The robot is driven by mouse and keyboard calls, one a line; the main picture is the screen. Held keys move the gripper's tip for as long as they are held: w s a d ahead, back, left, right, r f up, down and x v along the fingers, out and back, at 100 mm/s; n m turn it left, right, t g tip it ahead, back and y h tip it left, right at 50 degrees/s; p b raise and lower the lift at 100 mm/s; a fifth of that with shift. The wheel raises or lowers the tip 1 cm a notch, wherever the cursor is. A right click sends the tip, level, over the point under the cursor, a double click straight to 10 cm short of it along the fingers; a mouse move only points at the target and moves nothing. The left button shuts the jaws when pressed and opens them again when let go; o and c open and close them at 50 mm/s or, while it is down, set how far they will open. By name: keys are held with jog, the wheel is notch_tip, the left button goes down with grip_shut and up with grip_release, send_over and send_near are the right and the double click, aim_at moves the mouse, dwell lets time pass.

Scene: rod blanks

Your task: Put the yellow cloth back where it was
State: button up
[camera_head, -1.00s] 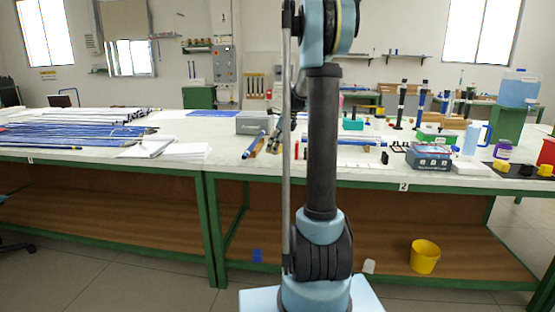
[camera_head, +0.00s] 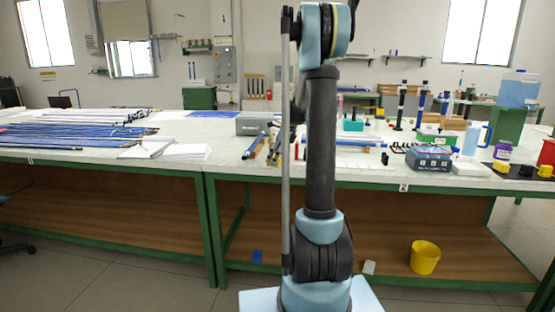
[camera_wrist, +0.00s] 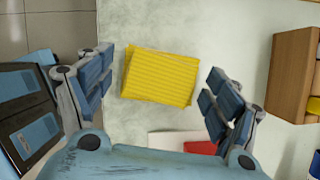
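The yellow cloth (camera_wrist: 158,78) lies folded and ribbed on the pale worktop in the wrist view, slightly askew, with a second layer showing at its left edge. My gripper (camera_wrist: 162,68) is open, with one finger on each side of the cloth. Nothing is held. I cannot tell the height above the cloth. In the head view my arm hides the cloth and most of the gripper.
A wooden block or box (camera_wrist: 292,75) stands right of the cloth. A red item (camera_wrist: 200,148) on a white piece lies below it. The worktop edge and floor (camera_wrist: 55,35) show at upper left. In the head view, a grey box (camera_head: 253,123) and blue rods (camera_head: 75,135) lie left of my arm.

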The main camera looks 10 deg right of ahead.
dwell(0.4)
jog(key=d+v, duration=0.1)
jog(key=v, duration=1.6)
jog(key=s+a+f+n+h, duration=0.15)
jog(key=s+n, duration=0.25)
jog(key=s, duration=0.4)
jog(key=s+a+f+n, duration=0.3)
jog(key=s+n, duration=0.1)
jog(key=s, duration=0.3)
jog(key=s+a+f+n, duration=0.2)
jog(key=s+n, duration=0.2)
jog(key=s, duration=0.4)
jog(key=s+f+n+h, duration=0.2)
jog(key=s+f+n, duration=1)
jog(key=s+f, duration=0.4)
jog(key=shift+s+f, duration=0.25)
jog(key=shift+s, duration=0.7)
jog(key=shift+d, duration=0.15)
jog(key=shift+c, duration=0.6)
